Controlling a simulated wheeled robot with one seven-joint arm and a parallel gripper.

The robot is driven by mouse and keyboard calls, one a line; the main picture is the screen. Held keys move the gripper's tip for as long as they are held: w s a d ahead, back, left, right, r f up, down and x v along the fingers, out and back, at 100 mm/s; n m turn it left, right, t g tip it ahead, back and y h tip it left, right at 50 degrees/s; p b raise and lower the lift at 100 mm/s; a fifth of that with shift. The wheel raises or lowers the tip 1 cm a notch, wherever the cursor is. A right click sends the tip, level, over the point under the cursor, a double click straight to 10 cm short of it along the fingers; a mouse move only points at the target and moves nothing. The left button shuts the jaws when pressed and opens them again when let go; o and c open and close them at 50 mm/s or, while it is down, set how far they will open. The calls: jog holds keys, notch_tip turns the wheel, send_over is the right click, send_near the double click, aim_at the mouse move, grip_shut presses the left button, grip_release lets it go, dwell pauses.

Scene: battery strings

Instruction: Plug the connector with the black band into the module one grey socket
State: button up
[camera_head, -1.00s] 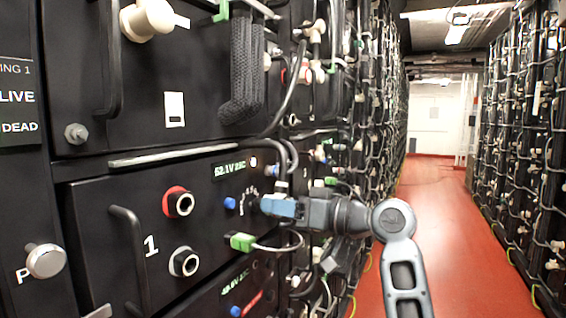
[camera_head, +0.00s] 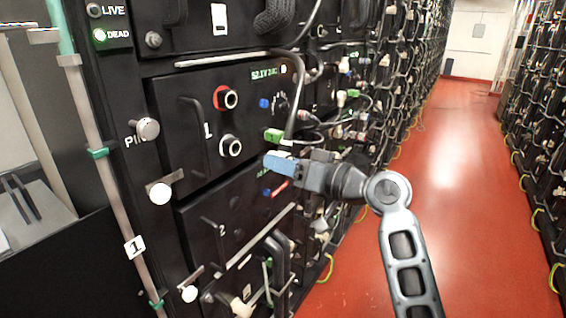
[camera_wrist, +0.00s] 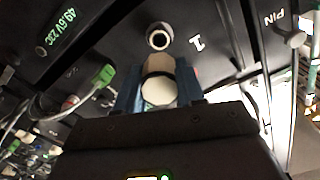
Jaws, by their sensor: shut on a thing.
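My gripper (camera_head: 280,163), with blue fingers, is shut on the connector in front of module one's lower right. In the wrist view the connector (camera_wrist: 160,90) is a pale cylinder with a dark band, between the two blue fingers. Module one bears a white "1", a red-ringed socket (camera_head: 226,98) and below it the grey socket (camera_head: 231,145). The grey socket also shows in the wrist view (camera_wrist: 159,37), just above the connector's far end. That socket is empty, and the connector looks apart from it. In the head view the gripper hides most of the connector.
A green plug with a grey cable (camera_head: 274,136) sits just above my gripper. Module two (camera_head: 222,228) is below. A pin knob (camera_head: 147,129) is at left, beside a pipe (camera_head: 98,150). The red aisle floor (camera_head: 455,150) is free at right.

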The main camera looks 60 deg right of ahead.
aim_at(261, 156)
jog(key=shift+w, duration=2.9)
jog(key=shift+w+a, duration=0.15)
jog(key=shift+w, duration=1.65)
jog(key=o, duration=1.2)
jog(key=shift+o, duration=0.2)
jog(key=shift+s, duration=0.1)
